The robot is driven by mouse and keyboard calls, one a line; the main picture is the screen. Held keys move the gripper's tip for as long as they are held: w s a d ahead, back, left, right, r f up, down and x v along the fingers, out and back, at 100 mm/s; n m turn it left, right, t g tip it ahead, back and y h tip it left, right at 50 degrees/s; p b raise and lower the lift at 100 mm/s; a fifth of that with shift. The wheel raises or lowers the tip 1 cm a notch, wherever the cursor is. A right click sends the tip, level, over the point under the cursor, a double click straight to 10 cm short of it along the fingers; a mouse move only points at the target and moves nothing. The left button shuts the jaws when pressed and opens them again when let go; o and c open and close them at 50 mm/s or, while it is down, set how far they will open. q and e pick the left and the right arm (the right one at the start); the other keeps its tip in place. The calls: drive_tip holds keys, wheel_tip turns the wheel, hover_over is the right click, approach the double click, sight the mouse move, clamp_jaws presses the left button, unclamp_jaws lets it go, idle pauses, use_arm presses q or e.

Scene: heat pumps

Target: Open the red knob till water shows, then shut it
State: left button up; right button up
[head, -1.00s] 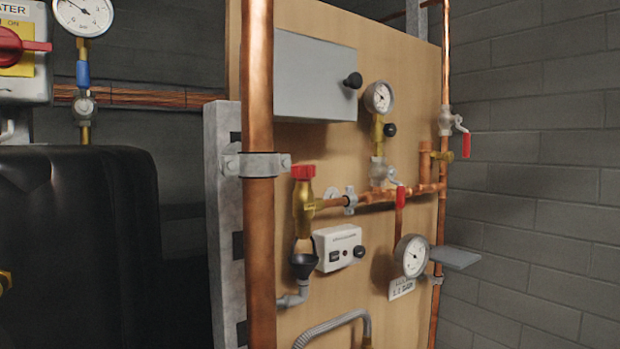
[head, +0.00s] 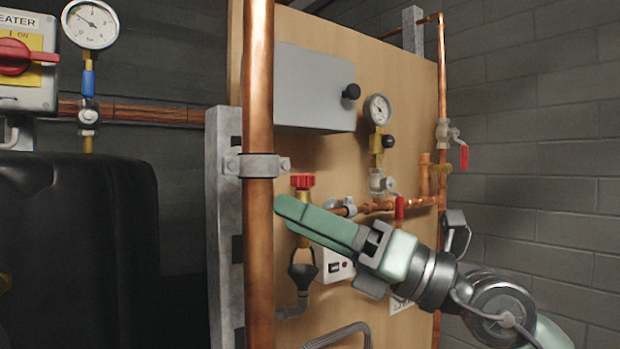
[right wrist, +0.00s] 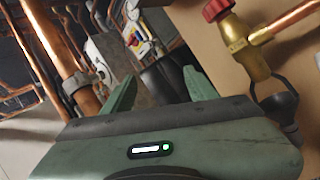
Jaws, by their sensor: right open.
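The red knob (head: 302,181) sits on top of a brass valve (head: 303,196) on the wooden panel, above a black funnel (head: 302,270). My right gripper (head: 285,211) is in front of the valve, below and nearer than the knob, with its fingers pointing left. It covers part of the valve body. In the right wrist view the red knob (right wrist: 217,9) and the brass valve (right wrist: 243,47) lie to the right of the open, empty fingers (right wrist: 162,85). The gripper does not touch the knob. No water shows at the funnel. My left gripper is out of view.
A thick vertical copper pipe (head: 258,120) with a clamp stands just left of the knob. A grey box (head: 312,85), a gauge (head: 377,109) and red-handled valves (head: 463,157) are on and beside the panel. A black tank (head: 80,240) stands at left.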

sight(313, 176)
drive_tip(key=w+d+r+t+h, duration=0.5)
drive_tip(key=d+h, duration=0.2)
drive_tip(key=h, duration=0.1)
drive_tip(key=p+x, duration=0.3)
drive_tip(key=x, duration=0.5)
drive_tip(key=shift+w+r, duration=0.15)
clamp_jaws()
